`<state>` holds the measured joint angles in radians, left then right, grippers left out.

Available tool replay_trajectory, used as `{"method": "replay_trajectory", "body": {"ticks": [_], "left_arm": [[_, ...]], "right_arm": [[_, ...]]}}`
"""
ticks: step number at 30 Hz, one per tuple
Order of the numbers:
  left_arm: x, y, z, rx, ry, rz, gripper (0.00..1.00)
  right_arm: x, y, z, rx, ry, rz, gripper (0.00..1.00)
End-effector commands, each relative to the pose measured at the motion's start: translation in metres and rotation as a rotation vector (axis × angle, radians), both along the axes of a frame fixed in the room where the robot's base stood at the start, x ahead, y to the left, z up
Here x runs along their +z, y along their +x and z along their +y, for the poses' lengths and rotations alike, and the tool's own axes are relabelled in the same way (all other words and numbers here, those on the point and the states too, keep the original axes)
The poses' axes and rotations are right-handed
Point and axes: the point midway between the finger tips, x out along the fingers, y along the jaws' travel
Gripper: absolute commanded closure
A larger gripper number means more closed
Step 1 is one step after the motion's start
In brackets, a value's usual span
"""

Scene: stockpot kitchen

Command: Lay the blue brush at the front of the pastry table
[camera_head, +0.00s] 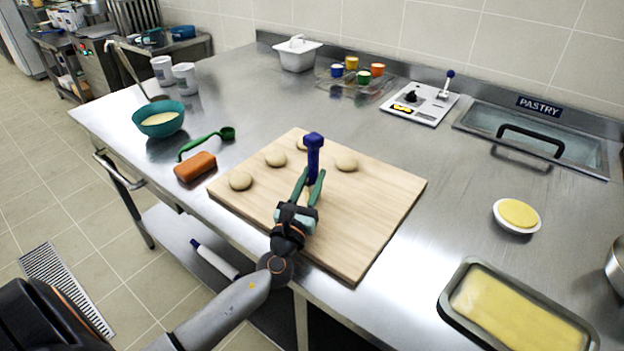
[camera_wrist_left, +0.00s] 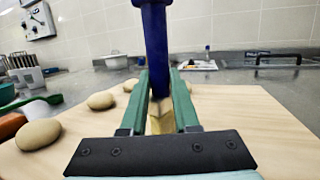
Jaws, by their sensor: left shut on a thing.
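The blue brush (camera_head: 314,150) stands about upright in my left gripper (camera_head: 313,181), above the wooden board (camera_head: 385,196) on the steel pastry table (camera_head: 270,88). The jaws are shut on it. In the left wrist view the brush's blue handle (camera_wrist_left: 156,45) rises between the green fingers (camera_wrist_left: 163,95), with a pale yellowish part low between them. Whether its lower end touches the board I cannot tell. My right gripper is not in view.
Several dough balls (camera_head: 241,180) lie on the board. Left of it are an orange block (camera_head: 195,167), a green spoon (camera_head: 207,142) and a teal bowl (camera_head: 158,119). At front right are a baking tray (camera_head: 452,310) and a small yellow-filled dish (camera_head: 517,214). The front edge beside the board is narrow.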

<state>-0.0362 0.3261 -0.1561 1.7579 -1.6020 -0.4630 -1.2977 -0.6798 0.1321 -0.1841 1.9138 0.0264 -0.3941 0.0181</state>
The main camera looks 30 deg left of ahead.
Motion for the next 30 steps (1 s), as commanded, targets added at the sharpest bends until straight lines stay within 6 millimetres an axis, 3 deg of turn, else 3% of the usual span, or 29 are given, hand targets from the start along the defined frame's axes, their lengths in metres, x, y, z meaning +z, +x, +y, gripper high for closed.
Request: {"method": "replay_trajectory", "body": {"ticks": [1,2,9,20,30], "left_arm": [[-0.003,0.0,0.0,0.0,0.0,0.0,1.0],[-0.003,0.0,0.0,0.0,0.0,0.0,0.7],[-0.002,0.0,0.0,0.0,0.0,0.0,0.43],[0.003,0.0,0.0,0.0,0.0,0.0,0.41],[-0.017,-0.056,-0.014,-0.002,0.0,0.003,0.41]], "right_arm": [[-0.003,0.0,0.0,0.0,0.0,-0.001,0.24],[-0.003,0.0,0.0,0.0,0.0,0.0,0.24],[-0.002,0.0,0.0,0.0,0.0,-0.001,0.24],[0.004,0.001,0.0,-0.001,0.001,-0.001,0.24],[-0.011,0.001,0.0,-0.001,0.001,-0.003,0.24]]}}
